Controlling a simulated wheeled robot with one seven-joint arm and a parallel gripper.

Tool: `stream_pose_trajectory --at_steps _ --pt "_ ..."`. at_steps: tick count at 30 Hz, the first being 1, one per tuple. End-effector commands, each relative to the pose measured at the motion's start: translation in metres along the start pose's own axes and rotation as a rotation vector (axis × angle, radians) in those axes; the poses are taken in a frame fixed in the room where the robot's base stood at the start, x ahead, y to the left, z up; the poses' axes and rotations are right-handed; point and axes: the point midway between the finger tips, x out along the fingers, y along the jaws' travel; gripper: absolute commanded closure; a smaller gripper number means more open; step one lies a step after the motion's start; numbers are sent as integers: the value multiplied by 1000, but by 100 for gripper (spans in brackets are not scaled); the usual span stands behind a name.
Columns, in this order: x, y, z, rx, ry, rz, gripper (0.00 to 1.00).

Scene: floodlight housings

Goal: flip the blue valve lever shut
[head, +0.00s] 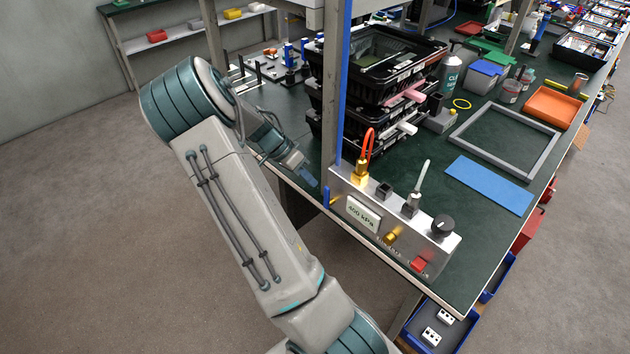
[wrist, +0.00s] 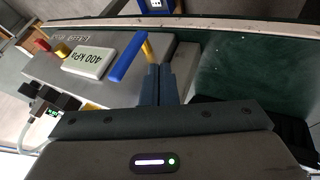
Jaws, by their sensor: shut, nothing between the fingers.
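The blue valve lever (head: 326,197) is at the left end of the metal panel box (head: 440,243), beside a small brass part, and stands about upright in the head view. In the wrist view the blue lever (wrist: 127,57) lies diagonally beside the white 400 kPa label (wrist: 89,62), with brass showing at its right edge. My gripper (head: 308,178) is just left of the box and above the lever in the head view. In the wrist view my gripper (wrist: 160,72) is shut and empty, close to the lever's right side; I cannot tell whether they touch.
The panel box also carries an orange hose (head: 367,143), a black knob (head: 442,225) and a red switch (head: 418,264). A blue-edged upright (head: 345,80) rises behind it. Stacked black crates (head: 385,60) stand farther back. Floor left of the bench is clear.

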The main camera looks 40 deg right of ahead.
Motion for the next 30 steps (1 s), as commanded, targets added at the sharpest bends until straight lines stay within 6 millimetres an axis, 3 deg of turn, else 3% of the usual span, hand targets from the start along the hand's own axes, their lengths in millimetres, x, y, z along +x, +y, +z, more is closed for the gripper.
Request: stream_pose_trajectory --at_steps 3,9,30 --pt "4 14 0 0 -2 -1 100" --pt "11 24 0 -1 0 -2 100" --pt "9 26 4 11 -7 -57 100"
